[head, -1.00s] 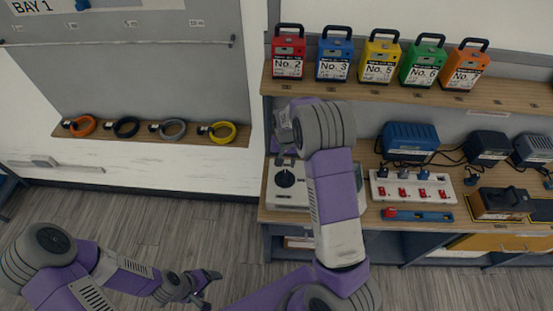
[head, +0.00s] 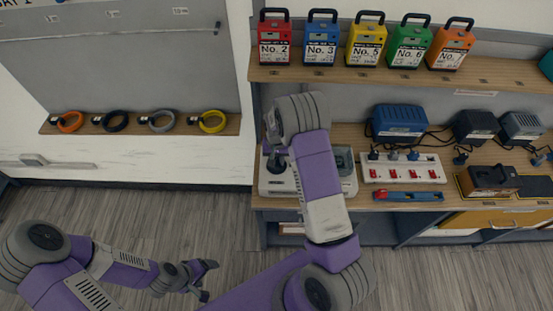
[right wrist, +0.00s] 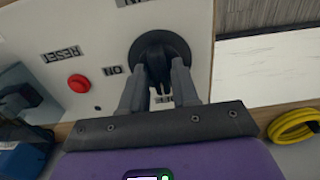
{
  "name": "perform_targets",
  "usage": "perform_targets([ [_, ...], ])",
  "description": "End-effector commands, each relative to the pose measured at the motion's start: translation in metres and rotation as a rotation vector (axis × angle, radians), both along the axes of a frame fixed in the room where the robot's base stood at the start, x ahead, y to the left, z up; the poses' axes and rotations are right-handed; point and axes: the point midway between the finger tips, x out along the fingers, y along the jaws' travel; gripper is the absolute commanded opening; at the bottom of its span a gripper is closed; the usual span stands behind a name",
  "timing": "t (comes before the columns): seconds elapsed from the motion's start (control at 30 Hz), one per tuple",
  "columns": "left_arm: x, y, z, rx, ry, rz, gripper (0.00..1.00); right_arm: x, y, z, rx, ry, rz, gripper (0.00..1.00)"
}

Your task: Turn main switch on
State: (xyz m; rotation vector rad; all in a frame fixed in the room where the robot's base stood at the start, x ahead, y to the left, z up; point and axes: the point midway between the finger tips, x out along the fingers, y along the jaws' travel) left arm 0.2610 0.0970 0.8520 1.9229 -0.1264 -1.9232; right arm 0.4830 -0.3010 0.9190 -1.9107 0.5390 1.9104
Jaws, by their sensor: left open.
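The main switch is a black rotary knob (right wrist: 158,50) on a white panel (right wrist: 95,30), seen in the right wrist view. Its handle lies along the line toward a partly covered label below it; an ON label (right wrist: 112,70) is to its left. My right gripper (right wrist: 160,75) has one finger on each side of the handle and appears shut on it. In the head view my right gripper (head: 277,160) is down at the white switch box (head: 345,186), its arm hiding part of the box. My left gripper (head: 200,278) is open and empty, low over the floor.
A red reset button (right wrist: 79,83) is near the knob. A power strip (head: 400,169) with red switches, a blue charger (head: 397,124) and a red-and-blue bar (head: 408,196) lie right of the box. Several numbered battery packs (head: 365,44) stand on the shelf above.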

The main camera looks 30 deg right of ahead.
Motion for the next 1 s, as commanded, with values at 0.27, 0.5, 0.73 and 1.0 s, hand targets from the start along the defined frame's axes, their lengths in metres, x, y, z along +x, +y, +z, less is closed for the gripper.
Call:
perform_targets([
  [0.27, 0.0, 0.0, 0.0, 0.0, 0.0, 0.0, 0.79, -0.0001, 0.0001, 0.0003, 0.0, 0.0, 0.0, 0.0],
  [0.5, 0.0, 0.0, -0.0008, 0.0, 0.0, 0.0, 0.79, 0.0, 0.0002, 0.0003, 0.0, 0.0, -0.025, 0.0],
  [0.73, -0.0001, 0.0, -0.0036, 0.0, 0.0, 0.0, 0.79, -0.0001, 0.0002, 0.0, -0.001, 0.001, -0.132, 0.0],
  [1.0, -0.0001, 0.0, -0.0071, 0.0, 0.0, 0.0, 0.79, -0.0001, 0.0003, 0.0001, -0.001, 0.001, -0.365, 0.0],
])
